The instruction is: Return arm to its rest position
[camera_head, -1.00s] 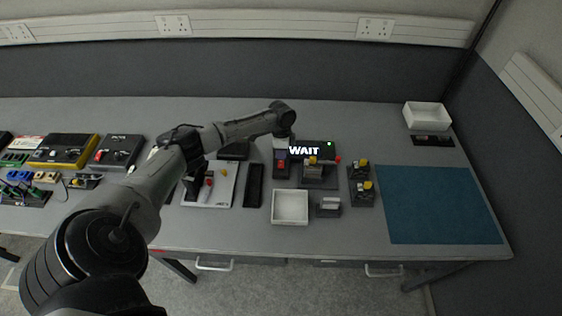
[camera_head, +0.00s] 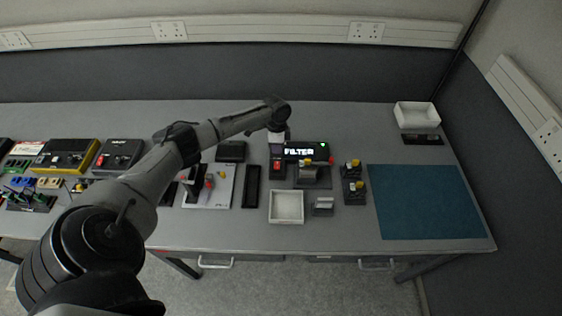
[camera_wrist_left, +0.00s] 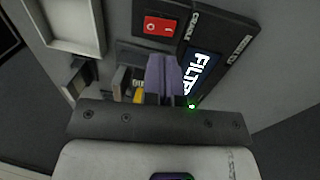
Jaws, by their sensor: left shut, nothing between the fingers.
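My left arm reaches across the bench from the left in the head view. Its gripper (camera_head: 277,150) is over the black device with the lit display (camera_head: 305,151), which reads "FILTER", close to the red rocker switch (camera_head: 277,163). In the left wrist view the purple fingers (camera_wrist_left: 165,78) are together with nothing between them. The red switch (camera_wrist_left: 160,26) lies beyond them, and the partly hidden display (camera_wrist_left: 200,70) is to their right, with a green light (camera_wrist_left: 192,106) below it. Whether the fingertips touch the device cannot be told. My right gripper is not in view.
A white open tray (camera_head: 287,206) and a small grey holder (camera_head: 322,206) stand at the front. Yellow-topped parts (camera_head: 352,180) are to the right, beside a clear teal mat (camera_head: 425,202). A white bin (camera_head: 417,115) stands back right. Several devices crowd the left, including a yellow-black box (camera_head: 66,156).

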